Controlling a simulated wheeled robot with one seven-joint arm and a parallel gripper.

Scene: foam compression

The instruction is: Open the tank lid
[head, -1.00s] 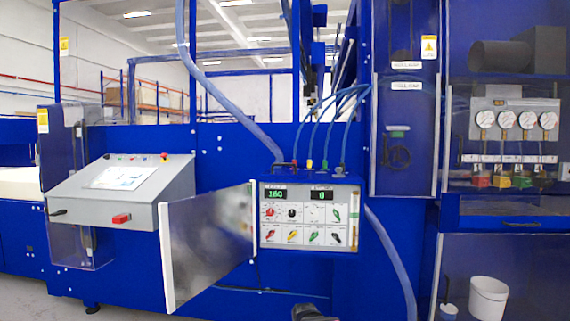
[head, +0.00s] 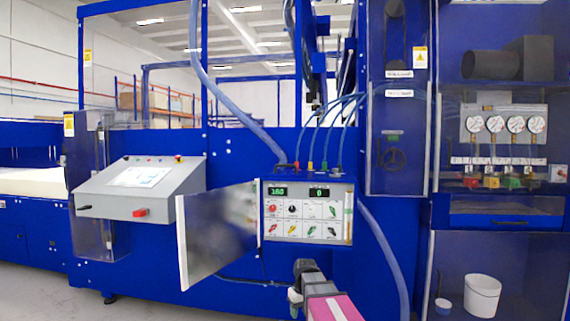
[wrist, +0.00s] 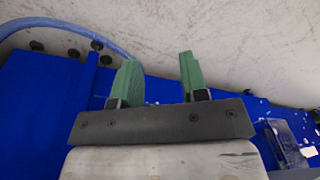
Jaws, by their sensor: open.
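I cannot pick out a tank lid for certain. A blue control box (head: 308,212) with displays and knobs stands at the middle of the head view, with hoses and a small dark handle on its top. Its metal door (head: 222,232) is swung open to the left. My arm rises from the bottom of the head view, in front of and below this box. In the wrist view my gripper (wrist: 158,65) shows two green fingers set wide apart with nothing between them. A blue surface lies beyond them, with a pale surface above.
A sloped console (head: 138,188) with a screen stands at left. A clear-fronted cabinet with gauges (head: 505,125) is at right, above a white bucket (head: 482,296). A blue hose (head: 384,250) hangs right of the box. Grey floor (head: 60,305) is clear at lower left.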

